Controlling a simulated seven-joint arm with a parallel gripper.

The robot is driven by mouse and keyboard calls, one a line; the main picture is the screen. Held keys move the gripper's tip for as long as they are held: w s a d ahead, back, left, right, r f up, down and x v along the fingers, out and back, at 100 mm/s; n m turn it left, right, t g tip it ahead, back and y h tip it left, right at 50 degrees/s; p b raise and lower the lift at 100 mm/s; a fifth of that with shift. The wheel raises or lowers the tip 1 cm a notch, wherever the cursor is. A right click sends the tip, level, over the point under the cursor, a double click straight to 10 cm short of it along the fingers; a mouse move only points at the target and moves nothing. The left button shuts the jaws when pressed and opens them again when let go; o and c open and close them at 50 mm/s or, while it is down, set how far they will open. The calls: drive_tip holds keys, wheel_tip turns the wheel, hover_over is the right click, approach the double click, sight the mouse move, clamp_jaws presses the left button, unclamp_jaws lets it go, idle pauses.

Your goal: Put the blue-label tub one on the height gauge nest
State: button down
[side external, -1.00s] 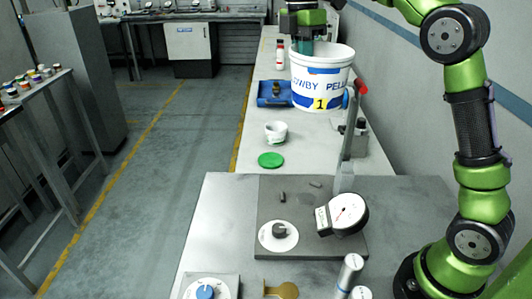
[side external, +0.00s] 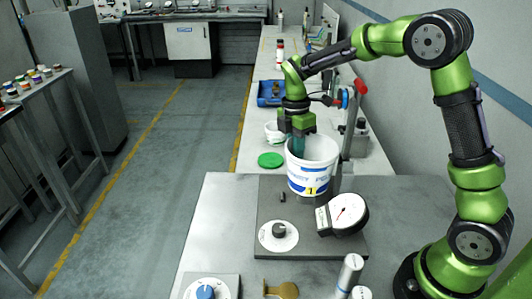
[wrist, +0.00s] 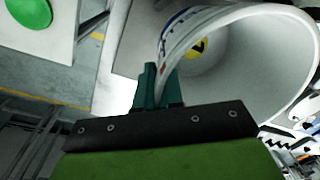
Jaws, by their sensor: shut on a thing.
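The blue-label tub one (side external: 313,178) is a white, open-topped bucket with blue print and a yellow patch marked 1. My gripper (side external: 298,148) is shut on the left side of its rim, and the tub looks upright. In the wrist view my gripper (wrist: 158,85) pinches the wall of the tub (wrist: 250,50), with a yellow patch visible. The tub is over the back part of the height gauge's dark plate (side external: 262,213); I cannot tell whether it touches. One small peg (side external: 283,197) shows; the tub hides the other nest details.
The white dial (side external: 347,212) stands close in front of the tub, at right. The gauge post with a red knob (side external: 361,87) rises behind it. A green lid (side external: 271,160), a small white tub (side external: 272,132) and a blue tray (side external: 268,93) are on the back bench.

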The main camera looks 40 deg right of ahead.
drive_tip(key=shift+f, duration=2.7)
drive_tip(key=shift+f, duration=0.1)
drive_tip(key=c, duration=1.3)
unclamp_jaws()
drive_tip(key=r, duration=0.8)
drive_tip(key=w+r, duration=0.1)
drive_tip(key=r, duration=0.3)
drive_tip(key=shift+w+d+r, duration=0.1)
drive_tip(key=shift+d+r, duration=0.05)
